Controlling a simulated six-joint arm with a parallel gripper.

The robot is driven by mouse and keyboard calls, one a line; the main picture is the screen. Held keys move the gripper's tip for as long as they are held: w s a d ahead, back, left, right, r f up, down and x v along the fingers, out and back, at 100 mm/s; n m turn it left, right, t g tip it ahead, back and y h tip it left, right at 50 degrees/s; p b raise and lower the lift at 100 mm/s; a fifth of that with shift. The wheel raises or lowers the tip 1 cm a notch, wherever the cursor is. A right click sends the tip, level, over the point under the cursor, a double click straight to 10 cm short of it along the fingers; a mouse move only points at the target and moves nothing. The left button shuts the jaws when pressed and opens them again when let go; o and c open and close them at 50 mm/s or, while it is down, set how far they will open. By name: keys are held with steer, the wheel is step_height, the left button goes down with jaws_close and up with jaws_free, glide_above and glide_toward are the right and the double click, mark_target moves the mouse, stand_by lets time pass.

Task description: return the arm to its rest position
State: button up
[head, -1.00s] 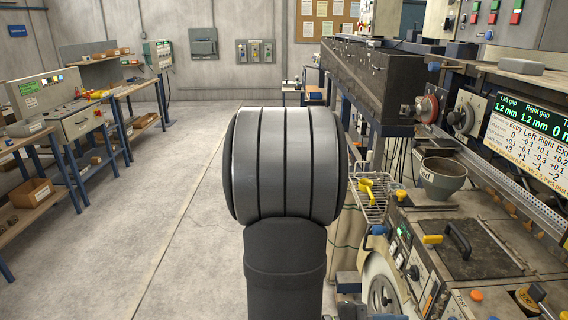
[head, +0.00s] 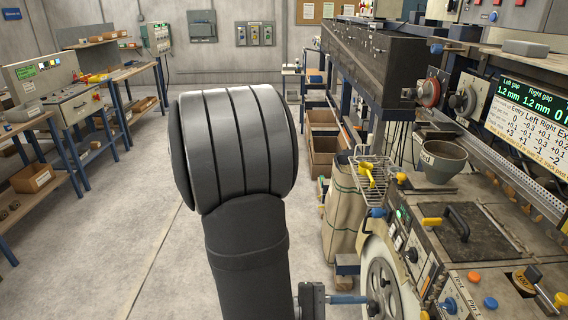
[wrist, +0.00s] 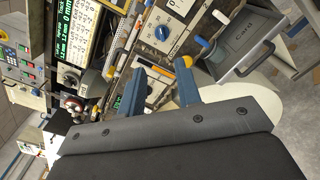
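My gripper (wrist: 162,80) shows in the wrist view as two blue fingers standing apart with a gap between them. Nothing is held in the gap. The machine's panel lies behind the fingers. My arm (head: 245,250) stands in the middle of the head view, with a thick grey rounded joint at its top, leaning a little left. In the head view I cannot clearly make out the gripper, as the arm hides much of that area.
The machine bench with a grey pot (head: 442,162), wire basket (head: 372,172) and handwheel (head: 383,288) stands close on the right. A display (head: 530,112) is above it. The floor (head: 110,225) to the left is open up to the side benches. A grey tray (wrist: 245,45) shows in the wrist view.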

mark_target(446, 307)
steer(key=shift+s+d, duration=0.1)
steer(key=shift+d, duration=8.4)
steer(key=shift+n, duration=0.3)
steer(key=shift+w+r+n, duration=0.1)
steer(key=shift+w+n, duration=0.05)
steer(key=shift+n, duration=0.75)
steer(key=shift+w+r+n, duration=0.1)
steer(key=shift+w+n, duration=0.05)
steer(key=shift+n, duration=0.75)
